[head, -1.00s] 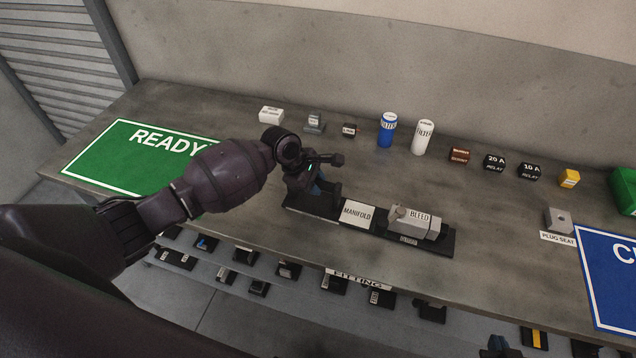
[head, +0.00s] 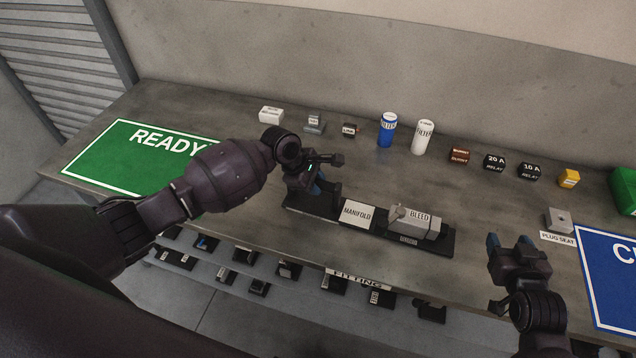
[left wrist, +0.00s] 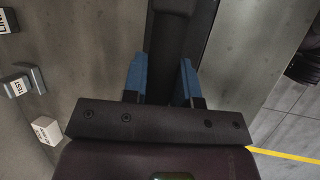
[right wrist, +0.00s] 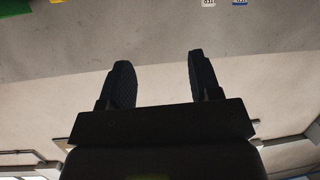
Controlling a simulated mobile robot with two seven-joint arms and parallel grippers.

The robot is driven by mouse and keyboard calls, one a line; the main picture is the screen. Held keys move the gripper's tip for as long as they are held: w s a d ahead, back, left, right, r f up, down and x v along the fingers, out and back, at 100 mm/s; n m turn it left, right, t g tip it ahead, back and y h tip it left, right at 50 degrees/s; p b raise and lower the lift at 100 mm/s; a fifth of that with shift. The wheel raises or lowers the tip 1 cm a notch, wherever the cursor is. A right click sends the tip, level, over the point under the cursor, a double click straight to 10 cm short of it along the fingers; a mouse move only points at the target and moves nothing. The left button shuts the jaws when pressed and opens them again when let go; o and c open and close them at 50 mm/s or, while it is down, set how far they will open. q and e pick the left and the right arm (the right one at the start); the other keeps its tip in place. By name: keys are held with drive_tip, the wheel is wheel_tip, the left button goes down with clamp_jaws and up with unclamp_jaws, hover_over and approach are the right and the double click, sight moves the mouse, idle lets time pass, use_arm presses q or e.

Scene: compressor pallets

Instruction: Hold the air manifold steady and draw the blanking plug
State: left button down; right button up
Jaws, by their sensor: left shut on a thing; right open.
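The air manifold is a dark bar (head: 370,229) on the bench with a white MANIFOLD label (head: 357,213). A grey block marked BLEED (head: 418,222) sits on its right part, with a small light knob (head: 398,212) on its left end. I cannot tell whether this knob is the blanking plug. My left gripper (head: 322,188) is shut on the manifold's left end; the left wrist view shows its blue fingers (left wrist: 160,80) around a dark part. My right gripper (head: 508,241) is open and empty, to the right of the manifold; its fingers also show in the right wrist view (right wrist: 160,80).
A grey plug seat (head: 559,221) stands right of the manifold, beside a blue mat (head: 612,262). A green READY mat (head: 110,160) lies at left. Blue and white filters (head: 387,130), relays (head: 494,162) and small blocks line the back. A lower shelf (head: 300,285) holds fittings.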

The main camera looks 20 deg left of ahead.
drive_tip(key=w+r+n+g+y, duration=0.1)
drive_tip(key=w+r+n+g, duration=0.1)
drive_tip(key=w, duration=0.7)
drive_tip(key=n+g+y, duration=0.6)
drive_tip(key=n+g, duration=0.6)
drive_tip(key=n, duration=0.1)
approach(448, 230)
drive_tip(key=shift+w+a+f, duration=0.1)
drive_tip(key=shift+w+f, duration=0.05)
drive_tip(key=shift+f, duration=0.6)
drive_tip(key=shift+x, duration=4.45)
drive_tip(key=shift+a+r, duration=0.1)
drive_tip(key=shift+a, duration=0.05)
